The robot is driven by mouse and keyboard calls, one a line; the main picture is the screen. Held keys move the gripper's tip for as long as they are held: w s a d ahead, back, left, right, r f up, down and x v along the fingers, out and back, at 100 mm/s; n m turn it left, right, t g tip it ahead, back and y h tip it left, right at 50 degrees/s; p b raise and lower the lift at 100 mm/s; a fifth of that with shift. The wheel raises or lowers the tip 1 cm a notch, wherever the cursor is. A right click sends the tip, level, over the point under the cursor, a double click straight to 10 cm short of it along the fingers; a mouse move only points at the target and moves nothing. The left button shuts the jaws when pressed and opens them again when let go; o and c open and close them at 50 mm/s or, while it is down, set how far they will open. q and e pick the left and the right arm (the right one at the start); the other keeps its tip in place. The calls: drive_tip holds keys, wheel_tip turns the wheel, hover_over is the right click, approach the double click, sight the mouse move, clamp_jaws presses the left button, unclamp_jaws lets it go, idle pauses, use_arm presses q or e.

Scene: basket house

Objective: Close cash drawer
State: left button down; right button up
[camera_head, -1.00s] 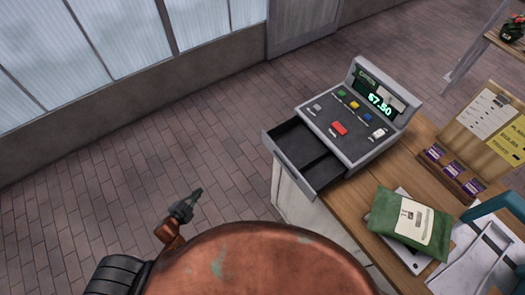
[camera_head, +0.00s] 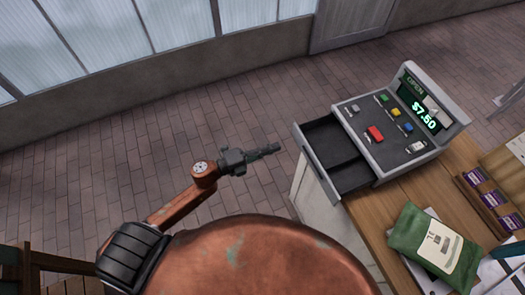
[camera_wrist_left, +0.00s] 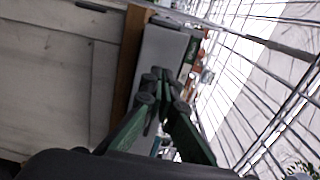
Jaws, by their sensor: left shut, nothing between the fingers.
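The grey cash register (camera_head: 395,135) stands on the wooden counter, with "OPEN" and "$7.50" on its screen. Its dark cash drawer (camera_head: 328,150) is pulled out toward the left, past the counter's edge. My left gripper (camera_head: 273,150) is to the left of the drawer's front, apart from it, with its fingers together and pointing right. In the left wrist view, the green fingers (camera_wrist_left: 160,95) point toward a grey panel at the counter's edge; I cannot tell for sure that it is the drawer front. My right gripper is not in view.
A green pouch (camera_head: 435,240) lies on papers on the counter (camera_head: 375,215), in front of the register. A rack of purple packs (camera_head: 485,195) is at the right. The brick floor (camera_head: 130,145) left of the counter is open.

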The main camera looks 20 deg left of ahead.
sight(298, 139)
use_arm(q)
drive_tip(key=x, duration=0.7)
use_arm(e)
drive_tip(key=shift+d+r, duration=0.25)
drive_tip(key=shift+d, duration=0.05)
